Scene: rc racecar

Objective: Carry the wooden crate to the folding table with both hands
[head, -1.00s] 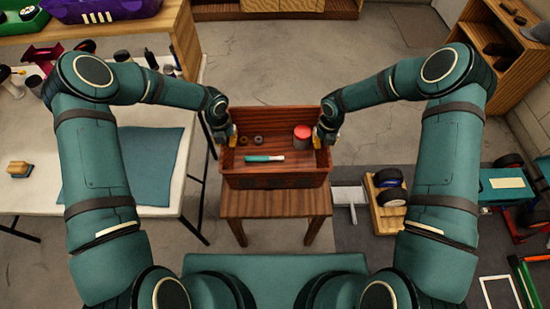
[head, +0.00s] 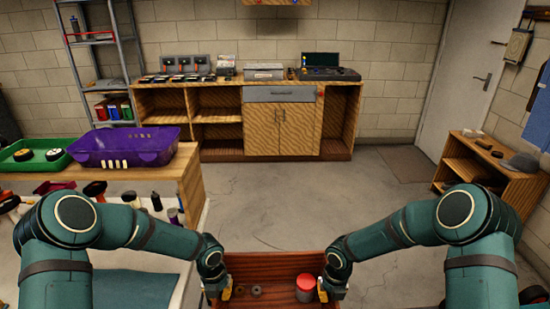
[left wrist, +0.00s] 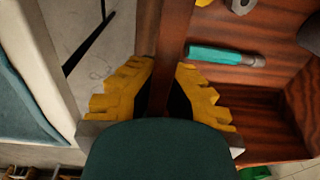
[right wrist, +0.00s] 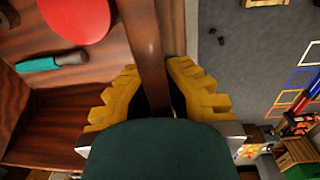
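The open brown wooden crate (head: 275,262) is at the bottom centre of the head view, its near part cut off. It holds a red-lidded can (head: 305,284), small dark rings (head: 257,291) and a teal-handled tool (left wrist: 222,56). My left gripper (head: 228,289) has its yellow fingers on both sides of the crate's left wall, closed against it in the left wrist view (left wrist: 165,68). My right gripper (head: 322,290) clamps the right wall likewise in the right wrist view (right wrist: 152,68). The white folding table (left wrist: 45,60) stands left of the crate, partly hidden by my left arm.
A teal mat (left wrist: 20,105) lies on the folding table. A wooden bench with a purple bin (head: 125,146) stands behind it. A long workbench (head: 225,140) lines the back wall. A low shelf (head: 480,170) is at right. The floor beyond the crate is clear.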

